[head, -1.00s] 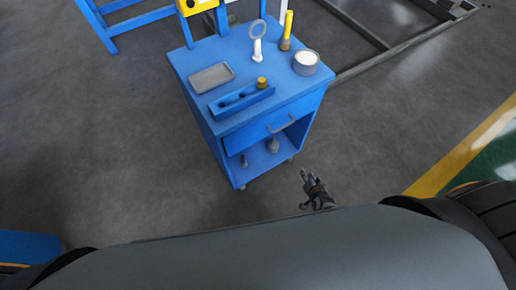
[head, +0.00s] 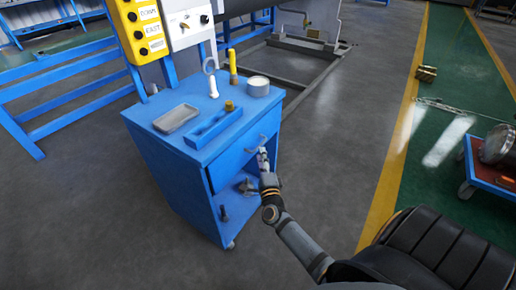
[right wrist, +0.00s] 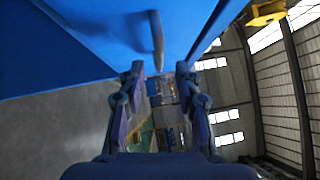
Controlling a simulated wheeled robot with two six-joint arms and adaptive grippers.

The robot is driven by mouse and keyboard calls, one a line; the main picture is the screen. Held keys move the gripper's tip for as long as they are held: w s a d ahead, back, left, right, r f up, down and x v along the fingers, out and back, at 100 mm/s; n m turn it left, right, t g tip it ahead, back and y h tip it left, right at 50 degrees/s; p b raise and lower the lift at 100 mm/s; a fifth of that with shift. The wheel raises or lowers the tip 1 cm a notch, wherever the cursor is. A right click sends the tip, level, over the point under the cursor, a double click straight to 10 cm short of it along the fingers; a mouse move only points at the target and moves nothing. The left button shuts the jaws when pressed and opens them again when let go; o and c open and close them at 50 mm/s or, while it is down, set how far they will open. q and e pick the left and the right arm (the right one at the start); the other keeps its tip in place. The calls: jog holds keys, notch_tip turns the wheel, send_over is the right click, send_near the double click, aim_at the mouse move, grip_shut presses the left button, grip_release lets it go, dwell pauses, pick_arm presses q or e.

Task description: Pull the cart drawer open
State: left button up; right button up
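The blue cart (head: 160,170) stands at the centre left in the head view. Its drawer front (head: 226,166), just under the top, looks flush with the cart body. The grey bar handle (head: 257,143) is on this front. My right gripper (head: 262,158) is at the handle, partly covering that side of the cart. In the right wrist view, the two fingers of my right gripper (right wrist: 158,78) are apart, and the handle (right wrist: 157,38) reaches toward the gap between their tips. I cannot tell whether they touch it. My left gripper is not in view.
On the cart top are a grey tray (head: 176,118), a blue holder block (head: 213,130), a magnifier (head: 212,84), a yellow-handled tool (head: 233,68) and a round tin (head: 258,87). The lower shelf holds small parts. Floor right of the cart (head: 335,170) is clear.

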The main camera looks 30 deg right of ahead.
aim_at(259, 146)
jog(key=x, duration=0.5)
jog(key=shift+w+d, duration=0.1)
jog(key=shift+w, duration=0.1)
grip_shut()
